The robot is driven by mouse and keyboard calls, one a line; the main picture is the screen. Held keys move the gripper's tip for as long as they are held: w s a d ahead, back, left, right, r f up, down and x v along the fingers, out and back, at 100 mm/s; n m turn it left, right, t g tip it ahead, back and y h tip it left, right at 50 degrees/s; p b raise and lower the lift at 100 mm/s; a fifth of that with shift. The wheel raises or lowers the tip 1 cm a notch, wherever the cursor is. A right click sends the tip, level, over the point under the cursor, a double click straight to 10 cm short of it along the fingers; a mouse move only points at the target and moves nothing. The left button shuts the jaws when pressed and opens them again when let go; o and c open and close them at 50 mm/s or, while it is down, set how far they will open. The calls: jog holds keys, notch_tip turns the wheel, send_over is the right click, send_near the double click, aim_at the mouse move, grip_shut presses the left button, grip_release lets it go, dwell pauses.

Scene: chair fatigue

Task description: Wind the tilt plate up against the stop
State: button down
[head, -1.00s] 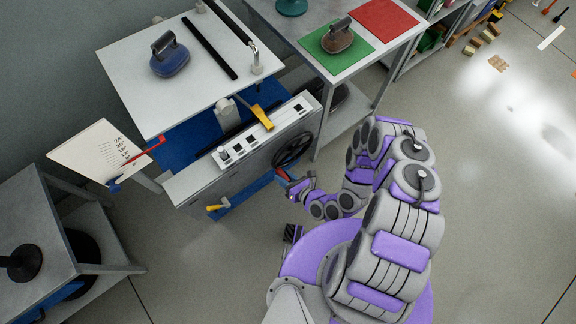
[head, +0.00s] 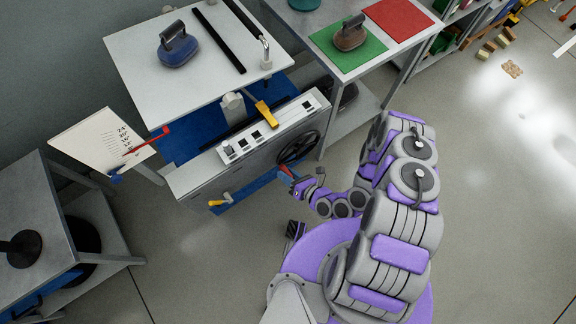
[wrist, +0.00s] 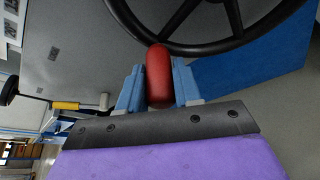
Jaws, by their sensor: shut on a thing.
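The pale tilt plate (head: 150,65) is raised above a blue base (head: 195,135) in the head view. A blue stone with a handle (head: 178,50) and a black bar (head: 222,38) lie on it. A black handwheel (head: 299,147) is on the grey housing's side; its rim also shows in the wrist view (wrist: 210,47). My gripper (wrist: 158,85) is shut on the wheel's red handle (wrist: 158,72), with a blue finger on either side. In the head view, my gripper (head: 289,177) is below the wheel. I cannot tell which part is the stop.
A scale card (head: 103,140) with a red pointer (head: 148,143) stands at the left. A yellow lever (head: 266,115) and a yellow-handled crank (head: 219,202) are on the housing. A second table holds a green mat (head: 345,58) and a red mat (head: 397,18).

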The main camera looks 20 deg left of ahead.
jog(key=c, duration=0.9)
grip_release()
jog(key=shift+o, duration=0.2)
jog(key=shift+f, duration=0.1)
